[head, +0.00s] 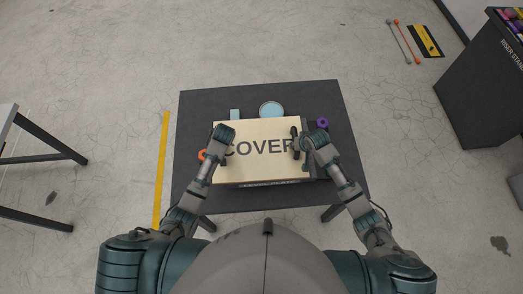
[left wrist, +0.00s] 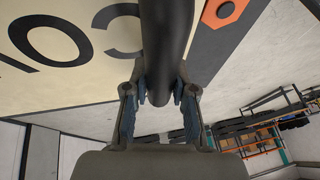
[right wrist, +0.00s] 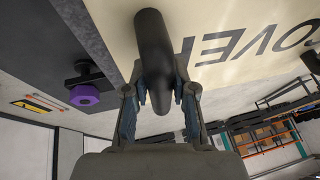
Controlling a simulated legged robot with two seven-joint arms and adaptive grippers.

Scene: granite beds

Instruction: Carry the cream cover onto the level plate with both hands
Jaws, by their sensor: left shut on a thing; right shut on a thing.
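The cream cover (head: 262,131) is a wide flat box lettered COVER, at the middle of the dark table in the head view. It has a dark bar handle at each side. My left gripper (head: 220,137) is shut on the left handle (left wrist: 166,40), and my right gripper (head: 303,144) is shut on the right handle (right wrist: 153,50). The cover looks about level. A dark strip with partly hidden lettering, seemingly the level plate (head: 268,184), shows under its front edge. I cannot tell whether the cover touches it.
The dark table (head: 200,100) carries a light-blue disc (head: 271,110) and a teal block (head: 235,114) behind the cover. An orange hex piece (head: 202,155) is at its left, a purple knob (head: 322,123) at its right. A dark riser stand (head: 480,95) is far right.

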